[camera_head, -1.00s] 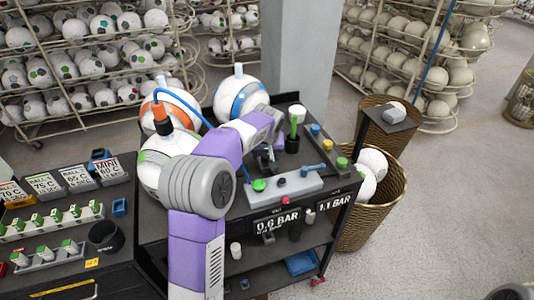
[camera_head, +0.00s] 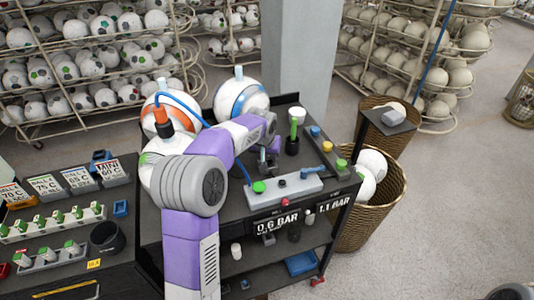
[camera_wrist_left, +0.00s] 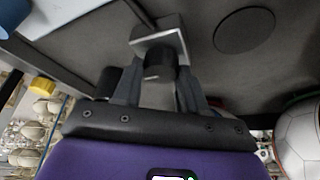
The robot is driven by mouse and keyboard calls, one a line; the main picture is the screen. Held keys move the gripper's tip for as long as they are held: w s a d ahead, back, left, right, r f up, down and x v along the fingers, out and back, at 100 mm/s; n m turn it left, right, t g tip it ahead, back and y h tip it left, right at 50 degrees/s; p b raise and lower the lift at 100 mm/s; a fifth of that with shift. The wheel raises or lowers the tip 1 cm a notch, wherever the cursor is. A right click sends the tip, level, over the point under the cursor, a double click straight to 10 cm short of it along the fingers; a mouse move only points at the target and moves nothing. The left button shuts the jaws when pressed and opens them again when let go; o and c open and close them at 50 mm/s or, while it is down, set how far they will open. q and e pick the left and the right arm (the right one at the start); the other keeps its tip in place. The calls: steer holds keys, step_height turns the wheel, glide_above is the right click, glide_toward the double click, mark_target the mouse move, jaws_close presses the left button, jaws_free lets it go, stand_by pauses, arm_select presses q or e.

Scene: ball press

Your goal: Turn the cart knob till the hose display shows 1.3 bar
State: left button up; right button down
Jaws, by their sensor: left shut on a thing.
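On the cart, a grey control box (camera_head: 290,192) carries a green round knob (camera_head: 259,186), a red button and a blue lever-like knob (camera_head: 312,170). I cannot tell which one is the cart knob. Below it one display (camera_head: 277,223) reads 0.6 BAR and another (camera_head: 334,204) reads 1.1 BAR. Their small labels are unreadable. My left gripper (camera_head: 268,157) is behind the control box, above the cart top. In the left wrist view its fingers (camera_wrist_left: 160,80) are shut on a grey block with a dark round end (camera_wrist_left: 158,48). My right gripper is out of view.
Balls stand at the cart's back left.

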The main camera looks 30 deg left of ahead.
arm_select(q)
steer(key=m+h+p, duration=0.1)
steer(key=m, duration=0.1)
steer(key=m+p, duration=0.1)
steer(key=m, duration=0.1)
steer(key=shift+a+r+h, duration=0.15)
steer(key=shift+a+h, duration=0.05)
steer(key=shift+h, duration=0.2)
steer(key=m+p, duration=0.1)
steer(key=m, duration=0.1)
steer(key=m+h+p, duration=0.1)
steer(key=m, duration=0.1)
steer(key=shift+m+h, duration=0.3)
steer(key=o, duration=1.1)
steer(key=shift+c, duration=0.2)
steer(key=v, duration=0.7)
steer(key=shift+r, duration=0.2)
